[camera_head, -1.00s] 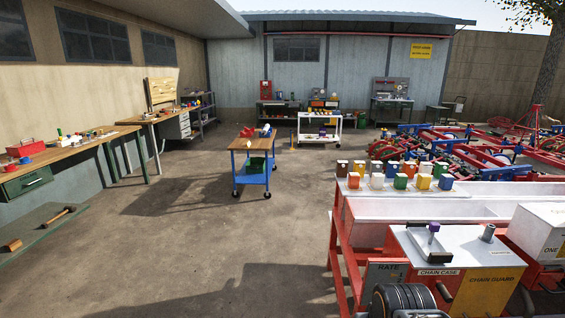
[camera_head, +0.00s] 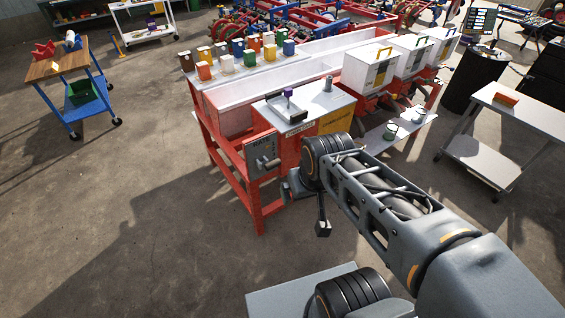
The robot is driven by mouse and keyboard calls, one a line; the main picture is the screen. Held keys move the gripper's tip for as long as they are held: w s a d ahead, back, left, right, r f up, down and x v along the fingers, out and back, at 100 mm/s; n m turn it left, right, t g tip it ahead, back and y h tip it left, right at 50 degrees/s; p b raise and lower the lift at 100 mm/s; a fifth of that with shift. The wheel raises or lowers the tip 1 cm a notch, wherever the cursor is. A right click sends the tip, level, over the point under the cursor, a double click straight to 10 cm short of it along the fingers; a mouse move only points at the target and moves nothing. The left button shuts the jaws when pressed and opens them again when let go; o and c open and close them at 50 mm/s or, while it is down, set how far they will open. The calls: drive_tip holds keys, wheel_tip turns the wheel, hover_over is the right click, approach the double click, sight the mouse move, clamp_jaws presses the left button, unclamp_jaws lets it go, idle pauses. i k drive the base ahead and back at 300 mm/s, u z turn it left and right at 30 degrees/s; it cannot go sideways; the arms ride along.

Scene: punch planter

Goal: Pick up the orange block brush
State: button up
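A small orange block (camera_head: 506,99), which looks like the block brush, lies on the white top of a wheeled cart (camera_head: 528,116) at the right; its bristles cannot be made out. My gripper (camera_head: 322,229) hangs small and dark at the end of my arm, in front of the red machine, well to the left of and apart from the orange block. It is too small to tell whether its fingers are open or shut.
The red planter machine (camera_head: 258,205) with white bins stands between my arm and the back area. Small coloured boxes line its far edge. A black drum (camera_head: 475,82) stands behind the white cart. A blue cart (camera_head: 75,112) is at left. The floor at left is clear.

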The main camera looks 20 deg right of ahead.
sight(507, 100)
drive_tip(key=z, duration=2.1)
